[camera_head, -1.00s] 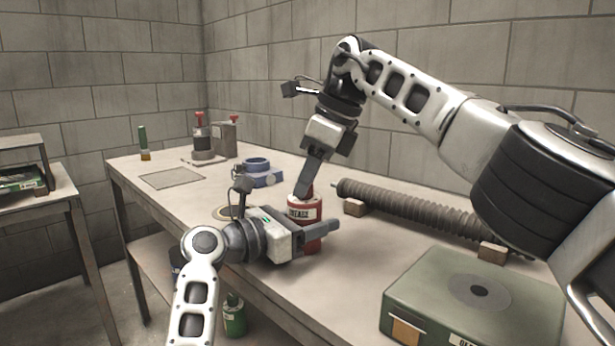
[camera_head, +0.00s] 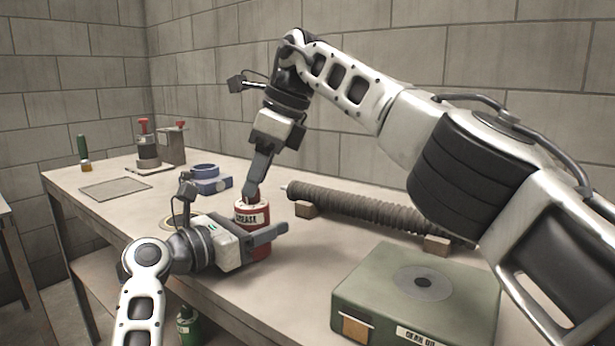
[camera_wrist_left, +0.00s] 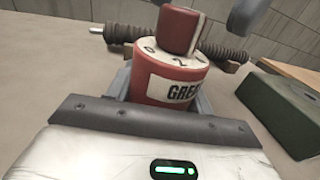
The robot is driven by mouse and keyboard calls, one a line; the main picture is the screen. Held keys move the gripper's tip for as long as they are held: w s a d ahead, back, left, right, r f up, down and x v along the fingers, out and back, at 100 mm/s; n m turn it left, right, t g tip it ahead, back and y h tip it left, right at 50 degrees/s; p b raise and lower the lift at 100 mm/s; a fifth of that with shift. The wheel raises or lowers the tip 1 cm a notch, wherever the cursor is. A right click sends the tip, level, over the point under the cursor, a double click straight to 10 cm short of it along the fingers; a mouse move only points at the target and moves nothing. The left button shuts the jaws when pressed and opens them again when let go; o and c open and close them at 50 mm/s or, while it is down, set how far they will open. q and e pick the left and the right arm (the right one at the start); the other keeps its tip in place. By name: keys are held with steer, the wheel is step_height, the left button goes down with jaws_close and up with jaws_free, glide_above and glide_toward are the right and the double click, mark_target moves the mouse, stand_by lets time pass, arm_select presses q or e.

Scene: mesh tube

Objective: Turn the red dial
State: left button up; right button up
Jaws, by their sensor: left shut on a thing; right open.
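A red can with a GREASE label (camera_head: 262,246) stands upright on the workbench. Its pale, numbered top carries a red dial (camera_wrist_left: 180,30), clear in the left wrist view; in the head view the right gripper largely covers it. My left gripper (camera_head: 270,238) is shut around the can's body from the front, and its dark fingers flank the can (camera_wrist_left: 168,82) in the left wrist view. My right gripper (camera_head: 251,190) points down from above with its fingertips at the dial. It is open; the gap between its fingers is hard to see in the head view.
A ribbed hose (camera_head: 365,211) lies on wooden blocks behind and right of the can. A green box (camera_head: 385,290) stands at the front right. A blue ring-shaped part (camera_head: 208,181) and red-topped fixtures (camera_head: 148,150) stand further back left. Bare bench lies between can and box.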

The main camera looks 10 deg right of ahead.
mark_target(258, 193)
steer(key=s+d, duration=0.2)
steer(key=d, duration=0.9)
steer(key=shift+s+d+f, duration=0.15)
steer(key=shift+s+d, duration=0.1)
steer(key=shift+s, duration=0.1)
steer(key=shift+c, duration=0.2)
steer(key=w+d+f+m+t, duration=0.1)
steer(key=w+t, duration=0.1)
steer(key=w+f+m+t, duration=0.2)
steer(key=w+d+f+m+t, duration=0.1)
steer(key=w+m+t, duration=0.1)
steer(key=shift+w+d+f, duration=0.25)
steer(key=shift+d, duration=0.1)
steer(key=shift+w+f+m+t+y, duration=0.15)
steer(key=shift+w+m+t+y, duration=0.2)
steer(key=shift+t, duration=0.65)
steer(key=shift+s+a+m+t+y, duration=0.3)
steer(key=shift+t+y, duration=0.25)
steer(key=shift+t, duration=0.25)
steer(key=s+a+r+t+y, duration=0.1)
steer(key=s+a+y, duration=0.2)
steer(key=s+y, duration=0.15)
steer(key=s+a+r+y, duration=0.1)
steer(key=s+a+y, duration=0.2)
steer(key=s, duration=0.3)
steer(key=shift+n+y, duration=0.25)
steer(key=shift+n, duration=0.3)
steer(key=x, duration=1.1)
steer(key=shift+a+f, duration=0.15)
steer(key=shift+a, duration=0.05)
